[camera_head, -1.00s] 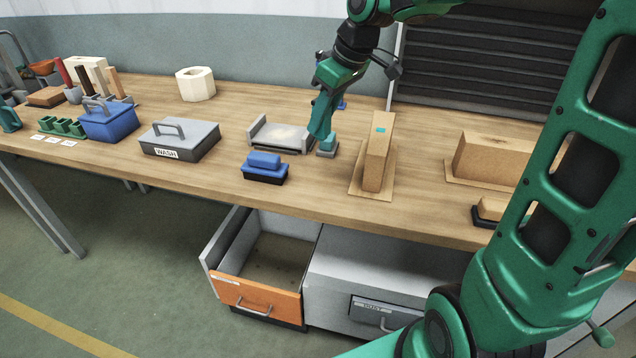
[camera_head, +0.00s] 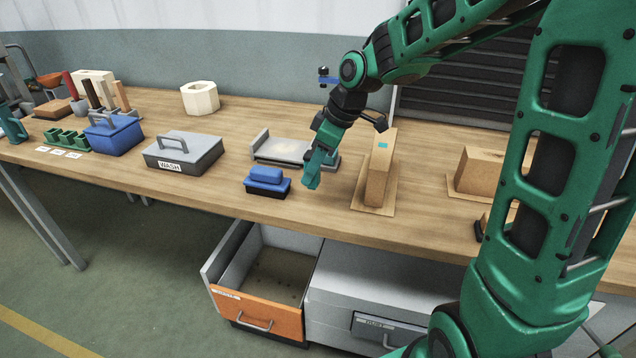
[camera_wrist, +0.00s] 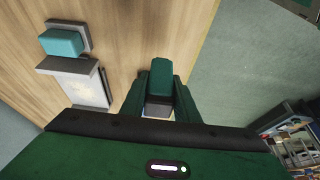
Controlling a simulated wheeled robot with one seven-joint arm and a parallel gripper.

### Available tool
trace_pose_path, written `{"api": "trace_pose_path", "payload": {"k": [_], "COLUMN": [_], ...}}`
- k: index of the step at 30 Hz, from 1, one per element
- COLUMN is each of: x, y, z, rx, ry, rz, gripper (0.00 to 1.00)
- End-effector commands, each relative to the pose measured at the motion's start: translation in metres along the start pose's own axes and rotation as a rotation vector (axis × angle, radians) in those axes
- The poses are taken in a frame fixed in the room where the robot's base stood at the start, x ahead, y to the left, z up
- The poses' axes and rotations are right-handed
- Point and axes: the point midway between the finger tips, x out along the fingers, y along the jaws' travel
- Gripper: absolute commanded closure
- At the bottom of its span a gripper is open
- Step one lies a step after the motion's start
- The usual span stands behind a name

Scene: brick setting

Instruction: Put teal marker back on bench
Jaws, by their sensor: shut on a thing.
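My gripper (camera_head: 311,184) is over the bench (camera_head: 225,200), between the blue block and the upright wooden block, pointing down. In the wrist view my gripper (camera_wrist: 159,92) is shut on a dark teal piece with a grey part, which I take to be the teal marker (camera_wrist: 161,76). Its lower end and any contact with the bench top are hidden. A lighter teal block (camera_wrist: 62,43) sits on a grey base beside the grey tray (camera_wrist: 88,88) in the wrist view, apart from my gripper.
The blue block (camera_head: 266,176) on its dark base is close left of my gripper. The upright wooden block (camera_head: 378,172) stands close right. The grey tray (camera_head: 285,149) lies behind. The orange-fronted drawer (camera_head: 262,312) hangs open below the bench edge. Bare wood shows in front of the gripper.

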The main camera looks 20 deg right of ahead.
Motion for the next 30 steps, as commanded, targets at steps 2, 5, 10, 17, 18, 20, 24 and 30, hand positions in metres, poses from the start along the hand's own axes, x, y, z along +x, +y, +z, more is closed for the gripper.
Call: {"api": "trace_pose_path", "payload": {"k": [2,5,10,17,18,20,24,30], "x": [0.005,0.008,0.014,0.041,0.044,0.047,0.046,0.048], "y": [0.011,0.019,0.022,0.021,0.021,0.021,0.022,0.022], "z": [0.007,0.012,0.016,0.027,0.028,0.029,0.029,0.029], "rx": [0.002,0.000,0.000,0.001,0.000,-0.001,-0.002,-0.001], "ry": [0.000,0.001,0.000,-0.001,0.000,0.001,0.001,0.000], "rz": [-0.001,0.001,-0.001,-0.003,-0.002,0.000,0.001,0.000], "gripper": [0.86,0.86,0.86,0.86,0.86,0.86,0.86,0.65]}}
